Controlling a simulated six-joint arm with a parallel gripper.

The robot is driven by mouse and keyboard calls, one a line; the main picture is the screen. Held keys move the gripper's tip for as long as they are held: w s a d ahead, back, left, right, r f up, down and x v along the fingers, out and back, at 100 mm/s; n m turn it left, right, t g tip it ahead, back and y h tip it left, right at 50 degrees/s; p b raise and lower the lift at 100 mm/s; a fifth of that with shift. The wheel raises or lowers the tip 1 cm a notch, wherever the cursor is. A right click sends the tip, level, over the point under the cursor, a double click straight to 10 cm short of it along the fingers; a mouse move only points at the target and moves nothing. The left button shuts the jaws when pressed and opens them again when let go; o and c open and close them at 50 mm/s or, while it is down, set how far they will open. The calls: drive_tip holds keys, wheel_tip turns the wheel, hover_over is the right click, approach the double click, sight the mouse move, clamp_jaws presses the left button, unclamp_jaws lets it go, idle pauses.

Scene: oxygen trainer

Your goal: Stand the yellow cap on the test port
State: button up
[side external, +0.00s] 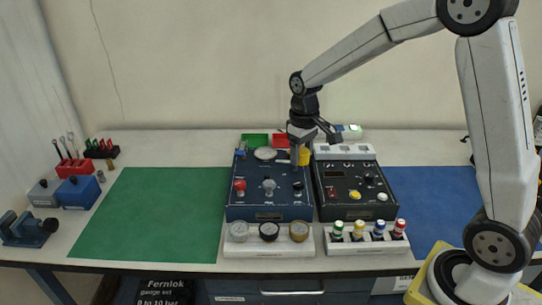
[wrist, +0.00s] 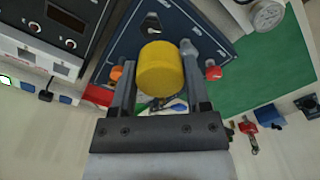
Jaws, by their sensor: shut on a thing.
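The yellow cap (wrist: 160,70) is a short cylinder held between the two fingers of my gripper (wrist: 160,85) in the wrist view. In the side view the cap (side external: 305,156) shows beside my gripper (side external: 298,150), over the back right part of the dark blue trainer panel (side external: 250,208). The panel also shows in the wrist view (wrist: 180,22). My gripper is shut on the cap. I cannot tell which panel fitting is the test port; the cap and fingers hide part of the panel. Contact between cap and panel cannot be told.
A black control box (side external: 325,205) stands close right of the blue panel. Gauges (side external: 268,231) and several coloured-top bottles (side external: 378,233) stand in front. Green (side external: 254,140) and red (side external: 281,140) trays lie behind. The green mat (side external: 150,215) is clear.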

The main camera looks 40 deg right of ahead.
drive_tip(key=w+d+f, duration=0.3)
drive_tip(key=w+d, duration=1)
drive_tip(key=w, duration=0.2)
drive_tip(key=shift+d+f, duration=0.3)
drive_tip(key=shift+d, duration=0.1)
drive_tip(key=shift+w, duration=0.1)
drive_tip(key=shift+f, duration=2.55)
drive_tip(key=shift+f, duration=2.1)
drive_tip(key=o, duration=1.3)
